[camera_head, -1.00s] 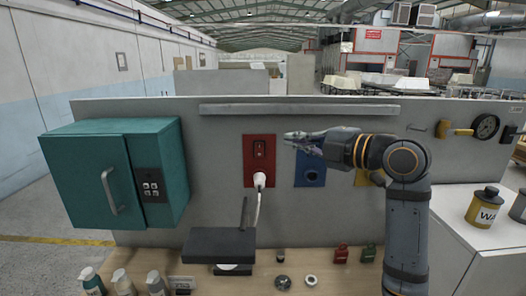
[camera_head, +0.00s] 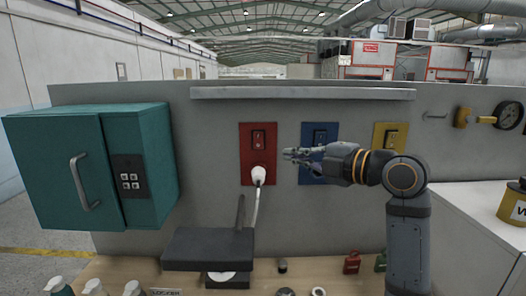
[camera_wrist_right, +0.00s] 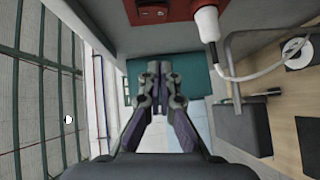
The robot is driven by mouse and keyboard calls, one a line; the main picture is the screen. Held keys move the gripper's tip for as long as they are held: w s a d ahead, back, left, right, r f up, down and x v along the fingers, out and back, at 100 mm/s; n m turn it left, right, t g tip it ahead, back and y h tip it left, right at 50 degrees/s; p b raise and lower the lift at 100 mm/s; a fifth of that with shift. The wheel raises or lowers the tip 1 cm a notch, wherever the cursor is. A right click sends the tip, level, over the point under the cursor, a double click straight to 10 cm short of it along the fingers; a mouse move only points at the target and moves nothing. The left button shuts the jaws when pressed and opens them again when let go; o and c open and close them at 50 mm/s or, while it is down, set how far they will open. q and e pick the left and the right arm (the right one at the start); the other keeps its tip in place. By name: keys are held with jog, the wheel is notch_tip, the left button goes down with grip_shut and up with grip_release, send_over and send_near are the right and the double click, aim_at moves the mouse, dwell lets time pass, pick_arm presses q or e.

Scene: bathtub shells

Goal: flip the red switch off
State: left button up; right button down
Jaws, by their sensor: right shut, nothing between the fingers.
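The red switch plate (camera_head: 246,165) is on the grey wall panel, with a dark rocker switch (camera_head: 258,138) in its upper part and a white plug (camera_head: 258,174) in its lower part. My right gripper (camera_head: 288,154) is shut and empty. It points left, just right of the red plate in the picture and partly over the blue plate. In the right wrist view my gripper (camera_wrist_right: 160,70) has its fingers together, and the red plate (camera_wrist_right: 180,9) and white plug (camera_wrist_right: 207,22) are at the top. I cannot tell the gap between fingertips and panel. My left gripper is out of view.
A blue switch plate (camera_head: 309,174) and a yellow one (camera_head: 380,134) are to the right. A teal cabinet (camera_head: 53,165) juts out at left. A dark box-like device (camera_head: 208,248) stands below. A shelf ledge (camera_head: 303,94) runs above the plates. Bottles stand along the bottom.

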aim_at(261, 148)
jog(key=p+x, duration=0.2)
jog(key=x, duration=0.2)
jog(key=w+d+p+x, duration=0.1)
jog(key=p+x, duration=0.1)
jog(key=x, duration=0.2)
jog(key=p+x, duration=0.2)
jog(key=x, duration=0.2)
jog(key=shift+w+d+r, duration=0.1)
jog(key=shift+w+r, duration=0.1)
jog(key=shift+w, duration=0.05)
jog(key=shift+w+d+f+p, duration=0.15)
jog(key=shift+w+f+p, duration=0.1)
jog(key=shift+w+p, duration=0.25)
